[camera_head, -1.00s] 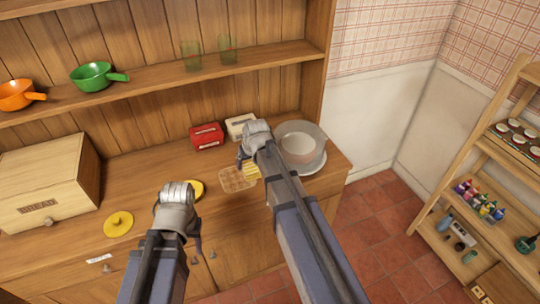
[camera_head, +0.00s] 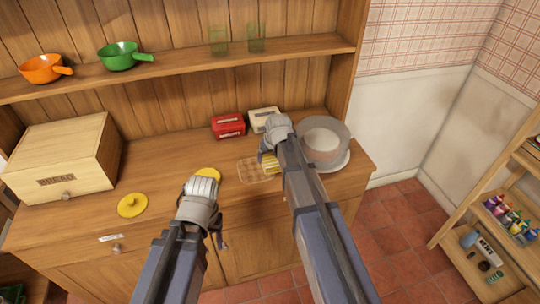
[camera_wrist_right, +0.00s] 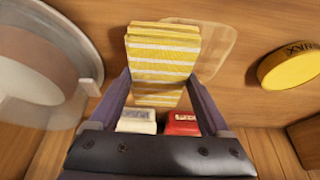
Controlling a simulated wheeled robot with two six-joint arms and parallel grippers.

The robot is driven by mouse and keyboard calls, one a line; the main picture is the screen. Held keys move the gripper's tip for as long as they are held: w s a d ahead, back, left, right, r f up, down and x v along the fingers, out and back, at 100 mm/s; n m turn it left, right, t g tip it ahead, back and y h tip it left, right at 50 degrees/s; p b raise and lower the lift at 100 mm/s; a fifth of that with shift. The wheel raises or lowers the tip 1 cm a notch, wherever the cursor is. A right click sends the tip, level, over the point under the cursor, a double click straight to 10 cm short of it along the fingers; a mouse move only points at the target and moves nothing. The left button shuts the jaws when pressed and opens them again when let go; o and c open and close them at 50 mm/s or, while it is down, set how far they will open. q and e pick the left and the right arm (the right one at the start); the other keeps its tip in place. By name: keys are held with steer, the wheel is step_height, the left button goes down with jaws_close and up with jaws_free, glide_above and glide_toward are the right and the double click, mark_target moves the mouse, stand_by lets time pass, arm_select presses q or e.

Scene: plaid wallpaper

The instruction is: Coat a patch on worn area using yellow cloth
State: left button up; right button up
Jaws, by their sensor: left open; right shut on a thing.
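The yellow-and-white striped cloth (camera_head: 271,163) is held by my right gripper (camera_head: 266,152) over the wooden counter. In the right wrist view the folded cloth (camera_wrist_right: 163,62) sits between the fingers. It overlaps the edge of a pale, rounded worn patch (camera_head: 255,172), which also shows in the right wrist view (camera_wrist_right: 212,45). I cannot tell if the cloth presses on the counter. A round yellow wax tin (camera_head: 208,174) stands left of the patch; its lettering shows in the wrist view (camera_wrist_right: 290,67). My left gripper (camera_head: 213,222) is open near the counter's front edge, its fingers mostly hidden.
A pot on a plate (camera_head: 326,143) stands close right of my right gripper. A red box (camera_head: 228,125) and a white box (camera_head: 264,119) stand behind the patch. A yellow lid (camera_head: 132,205) and a bread box (camera_head: 60,163) are at left. A wooden rack (camera_head: 470,265) stands far right.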

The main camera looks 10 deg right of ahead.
mark_target(271, 159)
step_height(271, 159, down, 5)
steer(key=b, duration=0.4)
steer(key=shift+f, duration=0.1)
steer(key=shift+s, duration=1.9)
steer(key=shift+s+d, duration=0.15)
steer(key=shift+s, duration=0.1)
steer(key=w, duration=0.3)
steer(key=shift+w, duration=0.65)
step_height(271, 159, up, 2)
steer(key=shift+p, duration=0.9)
steer(key=shift+r+p, duration=0.75)
steer(key=shift+r, duration=0.15)
step_height(271, 159, up, 4)
steer(key=p, duration=0.4)
steer(key=shift+s+a, duration=0.1)
steer(key=shift+a, duration=0.1)
